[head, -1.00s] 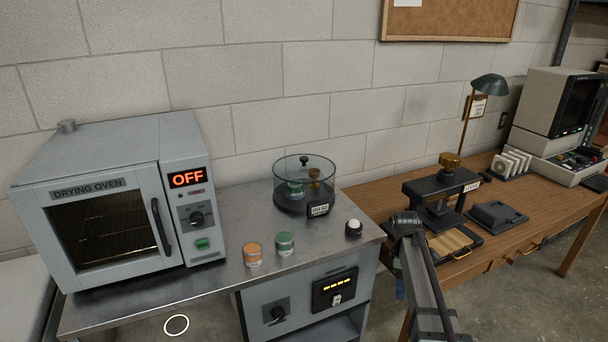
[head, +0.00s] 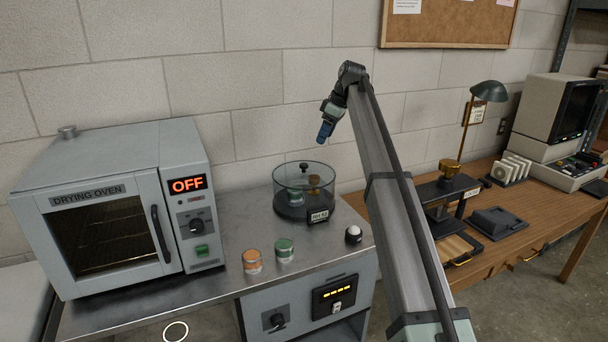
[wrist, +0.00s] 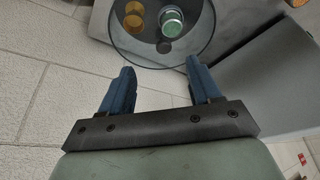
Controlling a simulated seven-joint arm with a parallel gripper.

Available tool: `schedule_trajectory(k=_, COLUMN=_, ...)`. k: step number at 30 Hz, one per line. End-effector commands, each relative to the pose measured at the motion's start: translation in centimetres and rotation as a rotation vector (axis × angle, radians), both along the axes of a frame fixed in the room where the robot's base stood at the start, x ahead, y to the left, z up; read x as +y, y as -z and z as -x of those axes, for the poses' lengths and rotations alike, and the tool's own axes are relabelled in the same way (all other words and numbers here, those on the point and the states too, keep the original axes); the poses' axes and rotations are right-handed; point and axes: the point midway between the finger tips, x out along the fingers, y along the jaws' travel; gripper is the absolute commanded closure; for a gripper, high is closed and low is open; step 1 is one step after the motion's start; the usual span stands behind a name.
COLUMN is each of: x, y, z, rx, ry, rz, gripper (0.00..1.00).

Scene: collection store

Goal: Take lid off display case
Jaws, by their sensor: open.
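The display case (head: 291,206) is a round, clear-walled case with a dark base and a small label, standing on the metal bench. Its clear lid has a dark knob (head: 304,166) on top, and the lid is on the case.
A drying oven (head: 95,200) reading OFF stands at left. A wooden desk (head: 535,190) with a press (head: 440,197) is at right. A wall rises close behind.

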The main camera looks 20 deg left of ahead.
Motion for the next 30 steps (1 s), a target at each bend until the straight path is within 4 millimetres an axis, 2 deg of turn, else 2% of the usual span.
schedule_trajectory(k=1, x=1.1, y=-1.0, z=-0.1, rx=-0.002, ry=-0.010, rz=-0.012, gripper=0.37)
schedule_trajectory(k=3, x=1.8, y=-1.5, z=0.1, rx=-0.001, ry=-0.018, rz=-0.023, gripper=0.37)
schedule_trajectory(k=7, x=2.3, y=-1.1, z=0.2, rx=0.000, ry=-0.022, rz=-0.027, gripper=0.37)
schedule_trajectory(k=11, x=2.8, y=0.3, z=0.3, rx=0.000, ry=-0.022, rz=-0.026, gripper=0.37)
schedule_trajectory(k=21, x=4.8, y=5.5, z=0.3, rx=0.000, ry=-0.022, rz=-0.024, gripper=0.37)
schedule_trajectory(k=30, x=5.4, y=7.1, z=0.2, rx=-0.001, ry=-0.020, rz=-0.025, gripper=0.37)
